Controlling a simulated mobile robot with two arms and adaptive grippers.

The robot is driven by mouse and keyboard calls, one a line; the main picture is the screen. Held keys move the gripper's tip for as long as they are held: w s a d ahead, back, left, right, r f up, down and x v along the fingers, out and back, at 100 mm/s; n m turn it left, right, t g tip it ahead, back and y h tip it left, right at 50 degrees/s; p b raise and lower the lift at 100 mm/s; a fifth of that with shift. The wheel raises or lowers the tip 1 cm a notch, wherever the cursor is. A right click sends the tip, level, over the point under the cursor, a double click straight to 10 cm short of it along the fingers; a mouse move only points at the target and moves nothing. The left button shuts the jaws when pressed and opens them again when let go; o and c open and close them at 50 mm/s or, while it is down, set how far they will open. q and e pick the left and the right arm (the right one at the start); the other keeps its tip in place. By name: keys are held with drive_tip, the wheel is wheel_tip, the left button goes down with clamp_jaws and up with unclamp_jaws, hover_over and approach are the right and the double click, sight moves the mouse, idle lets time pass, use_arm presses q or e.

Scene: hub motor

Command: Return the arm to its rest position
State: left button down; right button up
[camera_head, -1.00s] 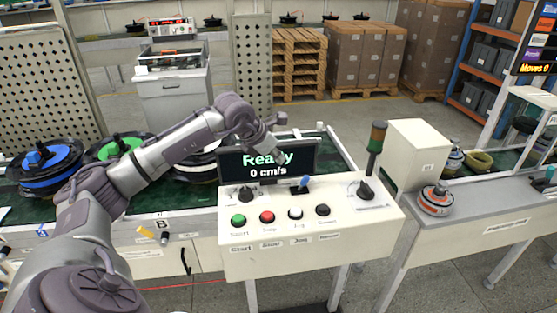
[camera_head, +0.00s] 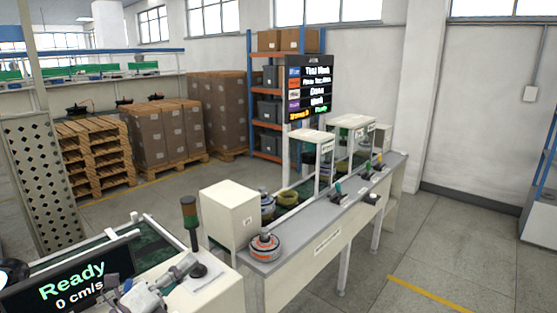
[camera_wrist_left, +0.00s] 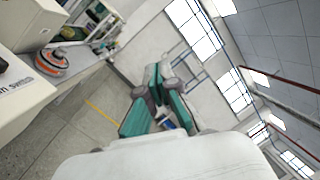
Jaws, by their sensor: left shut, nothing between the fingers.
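My left gripper (camera_head: 182,268) shows at the bottom left of the head view, in front of the control console (camera_head: 215,297). It is grey, and only its end and a little of the wrist show. In the left wrist view its grey and teal fingers (camera_wrist_left: 156,85) are shut with nothing between them. The display (camera_head: 70,285) behind it reads "Ready" and "0 cm/s". My right gripper is not in view.
A white box (camera_head: 230,215) and an orange-and-grey hub motor (camera_head: 265,246) stand on the bench to the right. Pallets with boxes (camera_head: 180,130) stand behind. The floor at right is open.

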use_arm(q)
drive_tip(key=s+a+f+n+g+y, duration=0.1)
drive_tip(key=s+a+f+n+y, duration=0.3)
drive_tip(key=f+n+y, duration=0.6)
drive_tip(key=s+a+f+n+g+y, duration=0.1)
drive_tip(key=s+a+f+n+y, duration=0.35)
drive_tip(key=n, duration=0.85)
drive_tip(key=s+d+f+n+g+h, duration=0.1)
drive_tip(key=s+d+f+n+g, duration=0.15)
drive_tip(key=s+f+g, duration=0.6)
drive_tip(key=s+d+f+n+g+h, duration=0.25)
drive_tip(key=s+d+f, duration=0.2)
drive_tip(key=s, duration=0.75)
wheel_tip(320, 180, down, 28)
drive_tip(key=s+g+y, duration=0.1)
drive_tip(key=s, duration=0.1)
drive_tip(key=s+a+f, duration=0.2)
drive_tip(key=s+f, duration=0.5)
drive_tip(key=s, duration=0.1)
drive_tip(key=s+a+f+g+b, duration=0.1)
drive_tip(key=s+f, duration=0.7)
drive_tip(key=shift+a+f+m+g, duration=0.2)
drive_tip(key=shift+a+m+g, duration=0.1)
drive_tip(key=shift+a+m, duration=0.1)
